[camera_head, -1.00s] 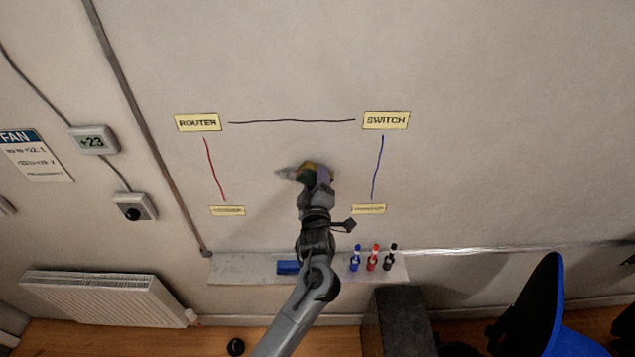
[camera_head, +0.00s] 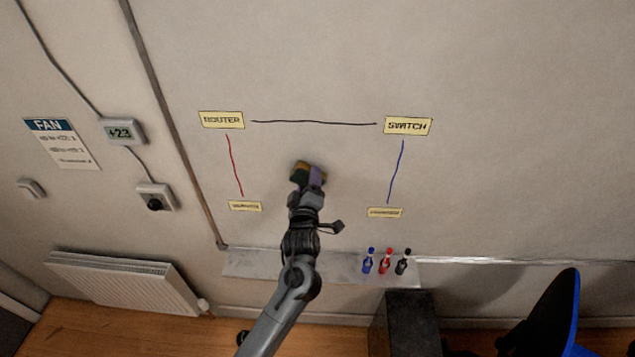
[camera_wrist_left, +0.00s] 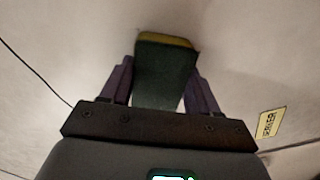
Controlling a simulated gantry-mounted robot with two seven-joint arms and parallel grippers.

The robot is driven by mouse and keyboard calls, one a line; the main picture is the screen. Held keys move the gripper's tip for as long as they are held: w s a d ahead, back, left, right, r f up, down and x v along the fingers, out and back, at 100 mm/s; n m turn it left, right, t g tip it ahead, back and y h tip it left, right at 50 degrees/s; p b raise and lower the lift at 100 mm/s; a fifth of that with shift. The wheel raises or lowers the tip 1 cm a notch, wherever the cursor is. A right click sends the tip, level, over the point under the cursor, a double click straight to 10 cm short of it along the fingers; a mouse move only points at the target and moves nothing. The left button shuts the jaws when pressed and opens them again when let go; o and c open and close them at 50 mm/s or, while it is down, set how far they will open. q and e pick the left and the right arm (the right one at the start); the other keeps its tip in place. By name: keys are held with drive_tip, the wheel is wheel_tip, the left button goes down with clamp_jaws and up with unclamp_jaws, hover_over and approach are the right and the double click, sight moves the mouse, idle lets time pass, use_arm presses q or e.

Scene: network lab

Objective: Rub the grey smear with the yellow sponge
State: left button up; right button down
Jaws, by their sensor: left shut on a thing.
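My left gripper (camera_head: 308,177) is up at the wall, between the red and blue drawn lines, with its purple fingers shut on the sponge (camera_head: 301,168). In the left wrist view the sponge (camera_wrist_left: 165,75) sits between the two fingers (camera_wrist_left: 160,88). It has a dark green body and a yellow layer at its far end, which is against or very close to the wall. I cannot make out the grey smear in either current view; the sponge and gripper may cover it. My right gripper is not in view.
Labels ROUTER (camera_head: 222,120) and SWITCH (camera_head: 408,126) and thin drawn lines surround the gripper on the wall. Below is a narrow shelf (camera_head: 245,265) with blue, red and black bottle-like markers (camera_head: 385,262). A radiator (camera_head: 125,283) is at lower left. The wall above is clear.

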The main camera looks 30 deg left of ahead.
sight(294, 181)
use_arm(q)
drive_tip(key=shift+s+a+p, duration=0.1)
drive_tip(key=shift+s+a, duration=0.25)
drive_tip(key=shift+a, duration=0.3)
drive_tip(key=shift+s+a+p, duration=0.15)
drive_tip(key=shift+s+a, duration=0.15)
drive_tip(key=shift+a, duration=0.3)
drive_tip(key=shift+s+a+p, duration=0.1)
drive_tip(key=shift+s+a, duration=0.25)
drive_tip(key=shift+a, duration=0.3)
drive_tip(key=shift+d, duration=0.1)
